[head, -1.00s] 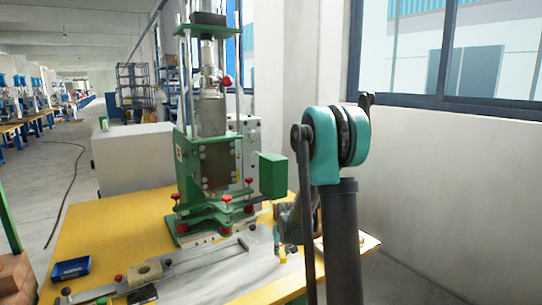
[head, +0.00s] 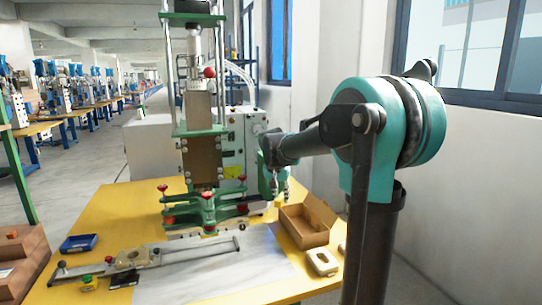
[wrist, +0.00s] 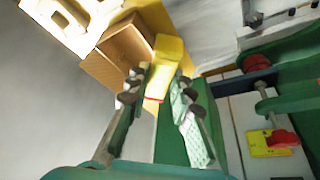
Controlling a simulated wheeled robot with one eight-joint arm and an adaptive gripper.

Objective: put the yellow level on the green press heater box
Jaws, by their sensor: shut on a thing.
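The yellow level (wrist: 166,55) is a small yellow block in the wrist view. My gripper (wrist: 160,80) is shut on it, with a finger on each side, and its far end sticks out past the fingertips. The green press heater box (wrist: 203,140) appears as a plain green surface behind and below the fingers. In the head view the green heater box (head: 265,183) is at the right side of the press, largely covered by my gripper (head: 280,193). The gap between level and box cannot be told. The level is hardly visible in the head view.
The green press (head: 203,150) stands on the yellow table (head: 110,215). An open cardboard box (head: 306,222) and a beige tape dispenser (head: 322,262) are at the right. A blue tray (head: 78,243) and a metal rail fixture (head: 150,257) lie left and in front.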

